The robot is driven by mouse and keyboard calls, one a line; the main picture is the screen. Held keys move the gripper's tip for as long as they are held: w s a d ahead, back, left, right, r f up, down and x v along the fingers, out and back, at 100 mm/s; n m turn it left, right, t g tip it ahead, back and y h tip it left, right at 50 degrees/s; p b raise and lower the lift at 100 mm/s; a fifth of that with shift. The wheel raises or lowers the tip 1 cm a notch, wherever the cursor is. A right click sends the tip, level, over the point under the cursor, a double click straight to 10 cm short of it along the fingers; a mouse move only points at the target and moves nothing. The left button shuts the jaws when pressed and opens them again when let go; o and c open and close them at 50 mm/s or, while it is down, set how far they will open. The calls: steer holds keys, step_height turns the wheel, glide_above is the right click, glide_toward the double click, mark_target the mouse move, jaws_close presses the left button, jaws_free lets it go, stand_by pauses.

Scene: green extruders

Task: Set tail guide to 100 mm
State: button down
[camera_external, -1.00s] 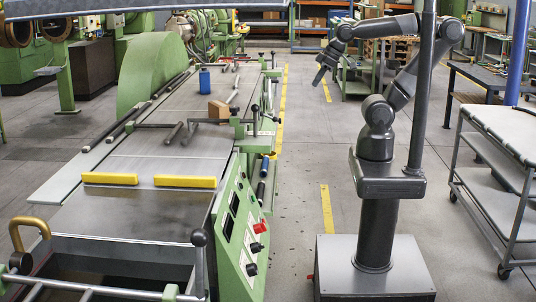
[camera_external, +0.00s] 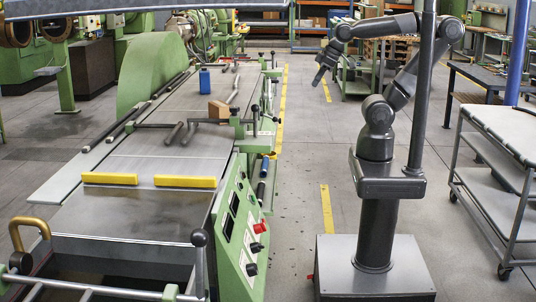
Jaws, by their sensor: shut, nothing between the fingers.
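My gripper (camera_external: 319,76) is shut and empty, hanging in the air over the aisle to the right of the green machine (camera_external: 243,215). It is apart from the machine. The machine's long grey table (camera_external: 165,165) carries two yellow bars (camera_external: 186,182) near its front end. Dark rods and clamps (camera_external: 180,134) with black-knobbed levers (camera_external: 254,112) stand along the table's middle and right edge. I cannot tell which of these parts is the tail guide, and no millimetre scale is readable.
A brown block (camera_external: 218,110) and a blue bottle (camera_external: 204,78) stand on the table. A control panel with red and black knobs (camera_external: 258,227) faces the aisle. A grey cart (camera_external: 500,150) stands at right.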

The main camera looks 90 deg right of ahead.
steer(key=w+a+f+n+g+y, duration=0.1)
steer(key=w+a+f+g+y, duration=0.1)
steer(key=w+g+y, duration=0.35)
steer(key=w+a+f+n+g+y, duration=0.1)
steer(key=w+a+f+g+y, duration=0.15)
steer(key=w, duration=0.55)
steer(key=w+d+f+t+y, duration=0.2)
steer(key=w+d+y, duration=0.4)
steer(key=w+y, duration=0.3)
steer(key=shift+w+d+f+n+y, duration=0.35)
steer(key=shift+w+f, duration=0.15)
steer(key=shift+w, duration=1.25)
steer(key=a, duration=1)
steer(key=shift+s+f, duration=0.25)
steer(key=shift+s, duration=0.1)
